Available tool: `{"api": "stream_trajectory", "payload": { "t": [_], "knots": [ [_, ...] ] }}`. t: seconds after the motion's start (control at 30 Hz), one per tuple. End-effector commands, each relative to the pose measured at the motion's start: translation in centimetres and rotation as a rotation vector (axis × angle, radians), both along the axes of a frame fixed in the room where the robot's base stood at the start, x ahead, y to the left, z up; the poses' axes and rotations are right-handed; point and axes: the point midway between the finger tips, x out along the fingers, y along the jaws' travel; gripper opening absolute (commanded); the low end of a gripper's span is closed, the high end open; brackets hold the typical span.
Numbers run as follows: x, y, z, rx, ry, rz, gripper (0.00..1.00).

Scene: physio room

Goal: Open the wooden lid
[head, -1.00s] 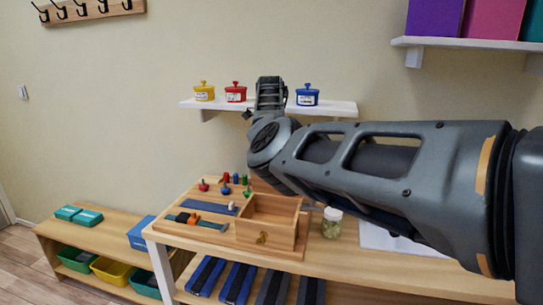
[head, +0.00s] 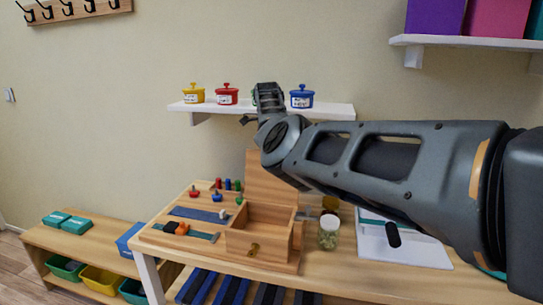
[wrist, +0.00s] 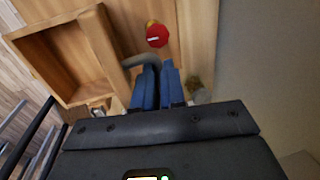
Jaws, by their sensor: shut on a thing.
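The wooden box (head: 253,240) stands open on the table, with a brass-coloured latch on its front. The wooden lid (head: 270,178) rises upright behind it, partly covered by my arm. The exact contact is hidden. The head view does not show the fingers.
A glass jar (head: 328,233) stands just right of the box. A white tray (head: 400,245) lies farther right. Small coloured pegs (head: 228,184) stand left of the lid. A wall shelf (head: 215,108) with small lidded pots hangs above. A red round thing (wrist: 157,36) shows beyond the fingers.

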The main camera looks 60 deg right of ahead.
Motion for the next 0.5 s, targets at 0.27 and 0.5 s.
{"api": "stream_trajectory", "payload": {
  "t": [0.27, 0.5],
  "knots": [
    [0.94, -0.16, 0.65, -0.027, -0.03, 0.006, 0.12],
    [0.94, -0.08, 0.46, -0.024, -0.029, 0.006, 0.35]
  ]
}}
